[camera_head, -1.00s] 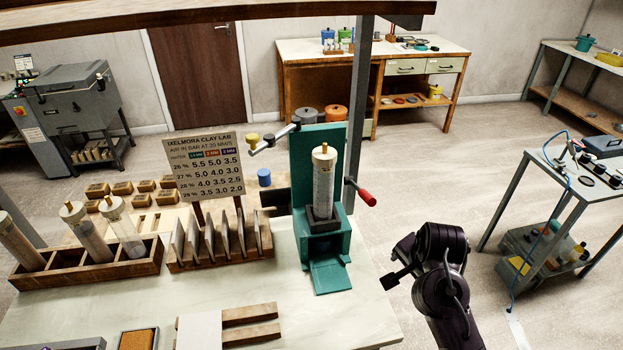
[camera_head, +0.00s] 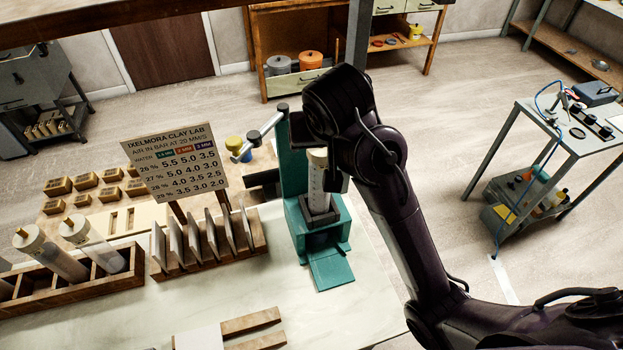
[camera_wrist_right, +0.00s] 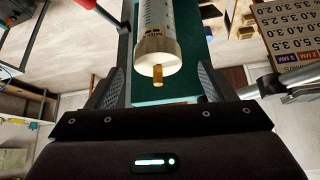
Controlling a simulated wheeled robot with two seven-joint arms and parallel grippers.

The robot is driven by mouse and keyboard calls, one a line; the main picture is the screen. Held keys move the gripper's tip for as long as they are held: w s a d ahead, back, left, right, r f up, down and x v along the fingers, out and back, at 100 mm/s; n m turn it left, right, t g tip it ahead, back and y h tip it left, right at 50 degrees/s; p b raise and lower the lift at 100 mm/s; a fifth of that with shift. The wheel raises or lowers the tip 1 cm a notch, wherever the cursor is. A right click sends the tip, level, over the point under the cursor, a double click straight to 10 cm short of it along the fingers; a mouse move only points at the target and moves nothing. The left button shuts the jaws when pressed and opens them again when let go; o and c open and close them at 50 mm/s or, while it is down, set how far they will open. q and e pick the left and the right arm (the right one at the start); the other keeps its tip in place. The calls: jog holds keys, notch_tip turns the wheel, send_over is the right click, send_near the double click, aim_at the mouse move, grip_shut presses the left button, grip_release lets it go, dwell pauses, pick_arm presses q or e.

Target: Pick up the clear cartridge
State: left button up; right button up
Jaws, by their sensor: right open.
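A pale cartridge with scale marks (camera_head: 317,182) stands upright in the teal press (camera_head: 326,265), partly hidden by my right arm. Its white cap and brass tip show in the right wrist view (camera_wrist_right: 157,50). My right gripper (camera_wrist_right: 160,88) is open, one finger to each side of the cartridge's capped end, not closed on it. In the head view, its fingers are mostly hidden behind my wrist. More cartridges (camera_head: 52,254) lean in a wooden rack (camera_head: 75,288) at the left; they look greyish inside. My left gripper is not in view.
A sign board (camera_head: 176,162) and a wooden rack of upright plates (camera_head: 212,250) stand left of the press. The press lever (camera_head: 262,135) sticks out left. A red handle (camera_wrist_right: 84,3) shows in the wrist view. The bench front is mostly clear.

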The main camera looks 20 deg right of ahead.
aim_at(320, 150)
jog(key=shift+w+d+f, duration=0.1)
jog(key=shift+w+f, duration=0.05)
jog(key=shift+f, duration=0.45)
jog(key=shift+w+d+f+p, duration=0.1)
jog(key=shift+w+f+p, duration=0.35)
jog(key=shift+p, duration=0.3)
jog(key=p+x, duration=0.1)
jog(key=x, duration=0.2)
jog(key=shift+w+f, duration=0.15)
jog(key=shift+f, duration=0.2)
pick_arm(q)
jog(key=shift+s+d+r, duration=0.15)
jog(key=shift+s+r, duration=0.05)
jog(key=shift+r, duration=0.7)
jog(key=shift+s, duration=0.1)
pick_arm(e)
jog(key=c, duration=1.4)
